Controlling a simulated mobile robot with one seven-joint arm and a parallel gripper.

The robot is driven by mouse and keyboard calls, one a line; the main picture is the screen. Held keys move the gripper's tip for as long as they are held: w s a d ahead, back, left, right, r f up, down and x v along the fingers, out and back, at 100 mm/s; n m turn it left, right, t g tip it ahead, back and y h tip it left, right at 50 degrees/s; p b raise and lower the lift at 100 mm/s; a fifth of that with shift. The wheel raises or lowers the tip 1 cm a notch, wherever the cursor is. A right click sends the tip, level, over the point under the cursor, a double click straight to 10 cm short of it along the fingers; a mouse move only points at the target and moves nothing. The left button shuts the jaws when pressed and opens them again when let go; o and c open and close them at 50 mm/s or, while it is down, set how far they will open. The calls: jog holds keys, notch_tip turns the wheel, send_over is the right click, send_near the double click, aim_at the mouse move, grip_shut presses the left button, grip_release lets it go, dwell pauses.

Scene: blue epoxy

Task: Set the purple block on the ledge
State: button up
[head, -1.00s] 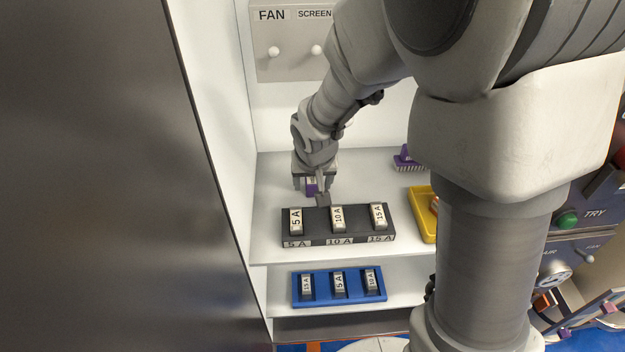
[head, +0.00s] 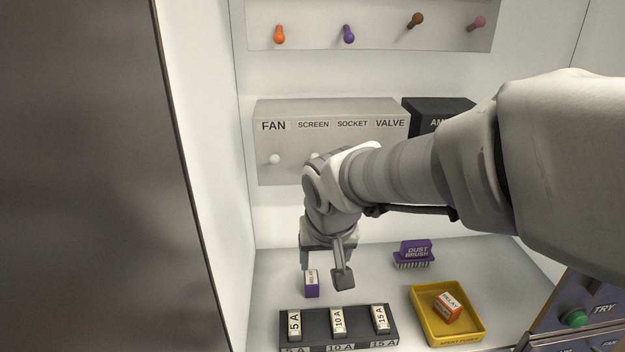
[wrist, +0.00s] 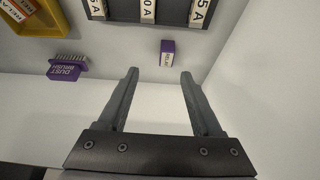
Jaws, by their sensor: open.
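The purple block (head: 312,284) has a pale printed label and stands upright on the white shelf (head: 270,275), just behind the black fuse holder. It also shows in the wrist view (wrist: 167,55), beyond the fingertips and roughly in line with the gap between them. My gripper (head: 326,264) is open and empty, raised above the block and apart from it. Its two fingers also show in the wrist view (wrist: 160,74) with nothing between them. I cannot tell which surface is called the ledge.
The black fuse holder (head: 290,342) stands in front of the block. A yellow tray (head: 422,325) with a relay and a purple dust brush (head: 413,250) are to the right. A grey switch panel (head: 350,165) is on the back wall. The shelf left of the block is clear.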

jog(key=s+d+r, duration=0.2)
jog(key=s+d, duration=0.2)
jog(key=s, duration=0.3)
jog(key=s+d+r+t, duration=0.1)
jog(key=s+d+r, duration=0.2)
jog(key=s, duration=0.4)
jog(key=shift+s+d+r, duration=0.2)
jog(key=shift+d+r, duration=0.05)
jog(key=shift+d, duration=0.6)
jog(key=shift+c, duration=0.2)
dwell(0.8)
